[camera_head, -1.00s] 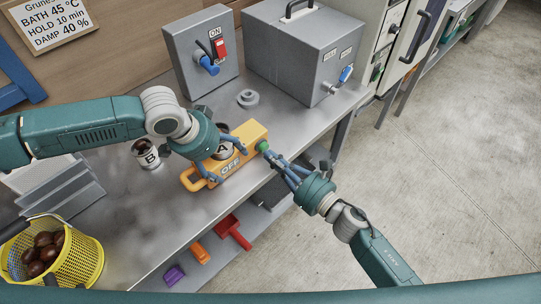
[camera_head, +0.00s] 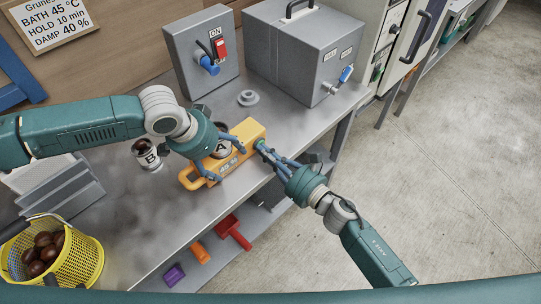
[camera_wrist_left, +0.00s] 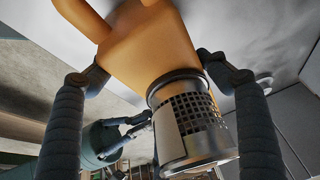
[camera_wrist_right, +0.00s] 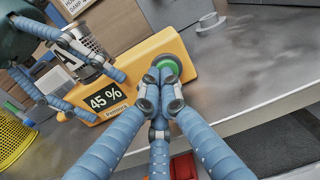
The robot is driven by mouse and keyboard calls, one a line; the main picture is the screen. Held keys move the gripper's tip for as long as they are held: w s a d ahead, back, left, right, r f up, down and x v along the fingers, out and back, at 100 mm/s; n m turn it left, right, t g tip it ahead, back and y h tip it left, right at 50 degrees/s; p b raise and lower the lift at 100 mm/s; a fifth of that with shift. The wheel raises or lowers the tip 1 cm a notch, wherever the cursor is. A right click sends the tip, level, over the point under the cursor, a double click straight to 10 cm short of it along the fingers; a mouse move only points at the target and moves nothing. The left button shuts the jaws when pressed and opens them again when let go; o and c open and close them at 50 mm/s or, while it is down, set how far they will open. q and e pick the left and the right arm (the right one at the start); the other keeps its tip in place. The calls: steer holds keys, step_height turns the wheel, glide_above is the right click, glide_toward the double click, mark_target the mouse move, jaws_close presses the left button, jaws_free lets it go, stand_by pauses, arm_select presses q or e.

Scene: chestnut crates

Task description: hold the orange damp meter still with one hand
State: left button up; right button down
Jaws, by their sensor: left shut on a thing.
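The orange damp meter (camera_head: 248,133) stands on the steel bench near its front edge. Its display (camera_wrist_right: 106,97) reads 45 %. A mesh-topped can marked A (camera_wrist_right: 72,55) sits in the meter; it also shows in the left wrist view (camera_wrist_left: 190,120). My left gripper (camera_head: 228,163) is shut on the meter, with a finger on either side of its body. My right gripper (camera_wrist_right: 159,88) has its fingers closed together, with the tips at the green button (camera_wrist_right: 169,66) on the meter's end. The fingers partly hide the button; it looks touched.
A second can marked B (camera_head: 150,156) stands behind my left arm. A yellow basket of chestnuts (camera_head: 83,267) is at lower left. A grey switch box (camera_head: 187,52) and a large steel box (camera_head: 290,60) stand at the back. A red scoop (camera_head: 233,230) lies on the shelf below.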

arm_select(q)
steer(key=shift+s+d+f, duration=0.1)
steer(key=shift+s+d, duration=0.15)
steer(key=shift+s, duration=0.1)
arm_select(e)
steer(key=v, duration=1.2)
arm_select(q)
steer(key=shift+w+a, duration=0.1)
stand_by(0.5)
stand_by(0.4)
steer(key=o, duration=1.6)
steer(key=v, duration=1.2)
steer(key=shift+w, duration=0.1)
